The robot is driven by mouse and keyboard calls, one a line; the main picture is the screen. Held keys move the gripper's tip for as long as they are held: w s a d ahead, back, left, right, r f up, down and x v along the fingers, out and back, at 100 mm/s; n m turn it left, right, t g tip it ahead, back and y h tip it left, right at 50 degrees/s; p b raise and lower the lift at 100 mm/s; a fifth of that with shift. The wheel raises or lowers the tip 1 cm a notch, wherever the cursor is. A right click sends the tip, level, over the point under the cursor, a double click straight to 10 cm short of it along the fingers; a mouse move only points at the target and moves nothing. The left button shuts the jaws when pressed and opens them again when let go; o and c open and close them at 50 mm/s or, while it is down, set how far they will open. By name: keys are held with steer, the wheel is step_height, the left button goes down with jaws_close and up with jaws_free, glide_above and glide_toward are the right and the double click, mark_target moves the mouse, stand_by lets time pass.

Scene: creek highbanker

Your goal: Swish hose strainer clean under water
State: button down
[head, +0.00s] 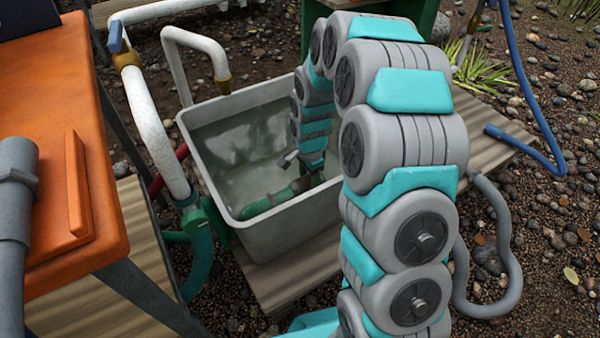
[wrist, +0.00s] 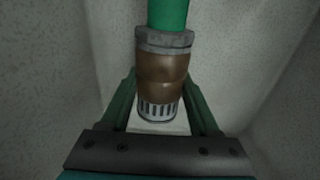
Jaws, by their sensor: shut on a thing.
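The hose strainer (wrist: 160,75) shows in the wrist view, with a grey collar, a brown middle and a pale slotted end. A green hose (wrist: 168,14) runs from its collar. My gripper (wrist: 160,80) has its two dark green fingers on either side of the strainer, shut on it. In the head view my gripper (head: 309,181) is down inside the grey tub (head: 285,228), which holds murky water (head: 235,150). The green hose also shows there (head: 268,203) near the tub's front wall. The strainer is mostly hidden in that view, and how deep it sits is unclear.
White pipes (head: 150,120) stand beside and behind the tub. An orange table (head: 75,100) is close at the left. The tub rests on wooden planks (head: 290,275). A blue hose (head: 530,100) and a grey hose (head: 505,255) lie at the right over pebbly ground.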

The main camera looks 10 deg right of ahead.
steer(key=shift+s+d, duration=0.25)
steer(key=shift+s, duration=0.5)
steer(key=w+a, duration=0.1)
steer(key=w, duration=0.2)
steer(key=w+a+p, duration=0.1)
steer(key=w, duration=0.3)
steer(key=w+a, duration=0.1)
steer(key=w, duration=0.2)
steer(key=shift+w+a, duration=0.2)
steer(key=shift+w, duration=0.05)
steer(key=s+d, duration=0.1)
steer(key=s, duration=0.2)
steer(key=s+d, duration=0.1)
steer(key=s, duration=0.3)
steer(key=s+d, duration=0.1)
steer(key=s, duration=0.2)
steer(key=shift+s+d, duration=0.2)
steer(key=shift+s, duration=0.05)
steer(key=shift+w+a, duration=0.3)
steer(key=shift+w, duration=0.6)
steer(key=shift+w+a, duration=0.25)
steer(key=shift+w, duration=0.6)
steer(key=shift+w+a, duration=0.3)
steer(key=shift+w, duration=0.6)
